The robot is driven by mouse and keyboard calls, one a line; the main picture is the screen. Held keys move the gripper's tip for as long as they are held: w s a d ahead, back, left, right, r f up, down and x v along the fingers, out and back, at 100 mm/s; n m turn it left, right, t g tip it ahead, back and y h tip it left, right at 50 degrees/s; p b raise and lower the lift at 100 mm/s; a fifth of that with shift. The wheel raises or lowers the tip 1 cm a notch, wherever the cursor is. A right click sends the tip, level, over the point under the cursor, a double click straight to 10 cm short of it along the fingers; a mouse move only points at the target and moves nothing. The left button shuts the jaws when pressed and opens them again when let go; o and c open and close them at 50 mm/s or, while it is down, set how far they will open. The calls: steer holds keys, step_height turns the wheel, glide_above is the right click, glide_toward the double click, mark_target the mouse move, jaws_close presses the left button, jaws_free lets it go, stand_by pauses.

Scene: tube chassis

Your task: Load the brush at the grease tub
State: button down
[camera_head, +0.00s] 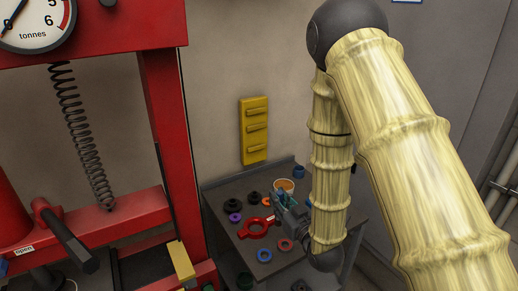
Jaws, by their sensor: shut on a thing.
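The grease tub (284,185) is a small pale round pot with an orange-brown top, standing at the back of the grey bench. My gripper (283,207) is dark grey and reaches in from the right, low over the bench, just in front of the tub. It is shut on what looks like the brush, of which only a small teal part shows by the jaws. The brush's bristles cannot be made out. I cannot tell whether the brush touches the tub.
The grey bench (222,203) holds several dark, purple, orange, red and blue rings. A red tool with a ring end (257,229) lies left of my gripper. A red press (170,120) stands at left. A yellow rack (254,131) hangs on the wall behind.

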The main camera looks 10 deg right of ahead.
steer(key=w+d+r+m+h+b, duration=0.15)
steer(key=w+d, duration=0.25)
steer(key=w, duration=0.8)
steer(key=w+d+r+m+h, duration=0.25)
steer(key=w+d, duration=0.25)
steer(key=w, duration=0.7)
step_height(320, 180, down, 6)
steer(key=n+b, duration=0.1)
steer(key=b, duration=0.1)
steer(key=shift+s+a+t, duration=0.25)
steer(key=shift+a+t, duration=0.05)
steer(key=shift+f+b, duration=0.55)
steer(key=shift+f, duration=0.05)
stand_by(0.4)
step_height(320, 180, up, 7)
steer(key=p, duration=0.2)
steer(key=shift+p, duration=0.35)
stand_by(0.4)
stand_by(0.4)
